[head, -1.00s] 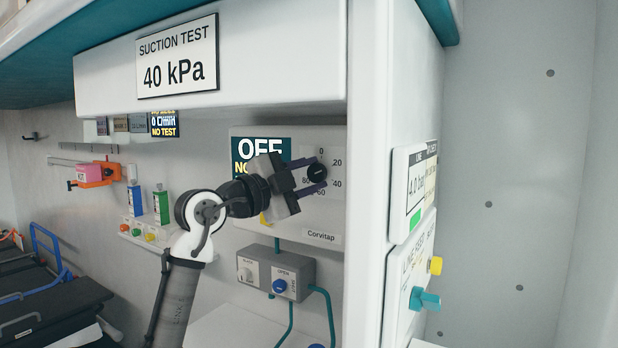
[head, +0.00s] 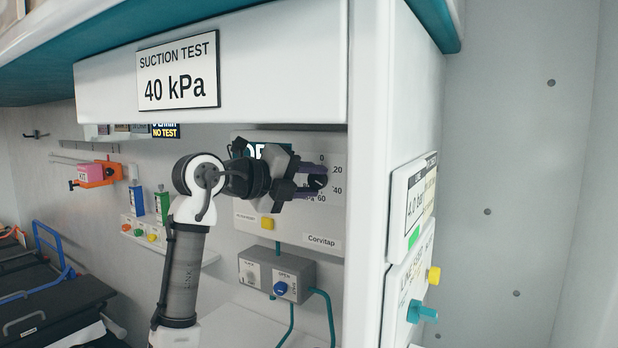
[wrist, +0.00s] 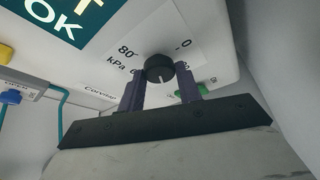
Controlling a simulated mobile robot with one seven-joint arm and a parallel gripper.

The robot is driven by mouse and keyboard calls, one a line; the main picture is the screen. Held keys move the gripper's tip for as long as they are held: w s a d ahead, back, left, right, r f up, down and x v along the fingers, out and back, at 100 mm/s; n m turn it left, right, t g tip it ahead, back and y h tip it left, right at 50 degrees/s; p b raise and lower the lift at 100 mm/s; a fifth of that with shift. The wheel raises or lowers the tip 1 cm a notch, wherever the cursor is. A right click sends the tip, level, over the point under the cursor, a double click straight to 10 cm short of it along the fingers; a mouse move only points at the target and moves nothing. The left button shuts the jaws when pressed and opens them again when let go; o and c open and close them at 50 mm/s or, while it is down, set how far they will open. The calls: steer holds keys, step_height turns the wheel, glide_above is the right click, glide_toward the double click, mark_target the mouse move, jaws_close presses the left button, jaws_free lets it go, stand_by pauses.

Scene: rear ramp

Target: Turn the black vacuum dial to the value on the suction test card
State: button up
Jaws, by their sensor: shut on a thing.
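The black vacuum dial (head: 316,182) is on the white Corvitap panel (head: 323,222). My gripper (head: 307,181) reaches it from the left, its purple fingers on either side. In the wrist view the fingers (wrist: 160,88) are closed on the dial (wrist: 159,68). Its white mark points down in that picture, away from the 80 and 0; the numbers on that side are hidden. The suction test card (head: 178,71) reads 40 kPa. The panel's teal display (wrist: 68,22) shows "OK" in the wrist view; in the head view my gripper covers much of it.
A yellow button (head: 267,223) is below my gripper. A grey box (head: 277,270) with a blue knob and teal hoses hangs under the panel. The overhead cabinet (head: 270,70) and a white wall edge (head: 366,200) bound the space above and to the right.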

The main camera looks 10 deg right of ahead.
steer(key=shift+m, duration=0.5)
steer(key=o, duration=0.9)
steer(key=shift+o, duration=0.2)
